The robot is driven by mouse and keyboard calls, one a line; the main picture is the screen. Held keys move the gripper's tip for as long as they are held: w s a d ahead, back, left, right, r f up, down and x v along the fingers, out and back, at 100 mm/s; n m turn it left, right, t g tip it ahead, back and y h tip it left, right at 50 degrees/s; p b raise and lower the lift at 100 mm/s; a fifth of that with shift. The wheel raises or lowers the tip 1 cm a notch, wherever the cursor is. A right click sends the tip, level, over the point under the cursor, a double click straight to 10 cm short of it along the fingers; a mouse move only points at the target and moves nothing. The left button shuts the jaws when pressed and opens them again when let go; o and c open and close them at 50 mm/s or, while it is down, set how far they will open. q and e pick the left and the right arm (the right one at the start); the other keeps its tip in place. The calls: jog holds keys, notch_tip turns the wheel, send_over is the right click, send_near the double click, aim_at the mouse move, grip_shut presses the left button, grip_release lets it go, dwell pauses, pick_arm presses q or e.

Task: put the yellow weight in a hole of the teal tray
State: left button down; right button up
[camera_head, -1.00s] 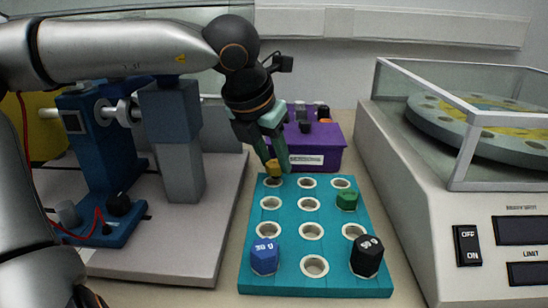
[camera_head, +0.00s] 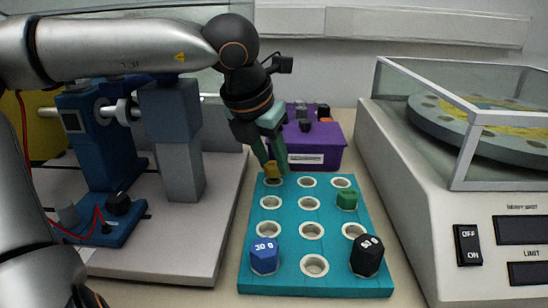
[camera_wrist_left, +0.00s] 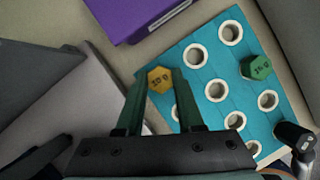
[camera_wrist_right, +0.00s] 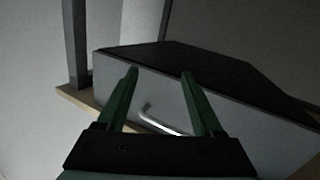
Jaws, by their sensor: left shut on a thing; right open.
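The yellow weight (camera_head: 272,170) is between the fingertips of my left gripper (camera_head: 270,166), at the back-left corner hole of the teal tray (camera_head: 290,217). In the left wrist view my left gripper (camera_wrist_left: 160,80) is shut on the yellow weight (camera_wrist_left: 160,79), which shows its marked top. The rim of the back-left hole shows just below the weight; I cannot tell whether its base is inside the hole. A green weight (camera_head: 347,201), a blue weight (camera_head: 265,257) and a black weight (camera_head: 367,257) stand in other holes. My right gripper (camera_wrist_right: 158,75) is open and empty.
A purple box (camera_head: 318,150) stands behind the tray. A grey-based blue device (camera_head: 95,150) is on the left, and a glass-covered machine (camera_head: 410,190) is on the right. A grey cabinet with a handle (camera_wrist_right: 160,121) faces my right gripper.

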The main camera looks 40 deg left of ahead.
pick_arm(q)
jog(key=shift+s+d+f, duration=0.15)
jog(key=shift+s+f, duration=0.3)
jog(key=shift+f, duration=0.15)
jog(key=shift+r+p, duration=0.25)
jog(key=shift+p, duration=0.1)
jog(key=shift+w+r, duration=0.1)
jog(key=shift+w+a+r, duration=0.1)
jog(key=shift+a+r, duration=0.05)
jog(key=shift+a, duration=0.05)
jog(key=shift+w+a+r+p, duration=0.1)
jog(key=shift+w+r+p, duration=0.25)
jog(key=shift+r+p, duration=0.1)
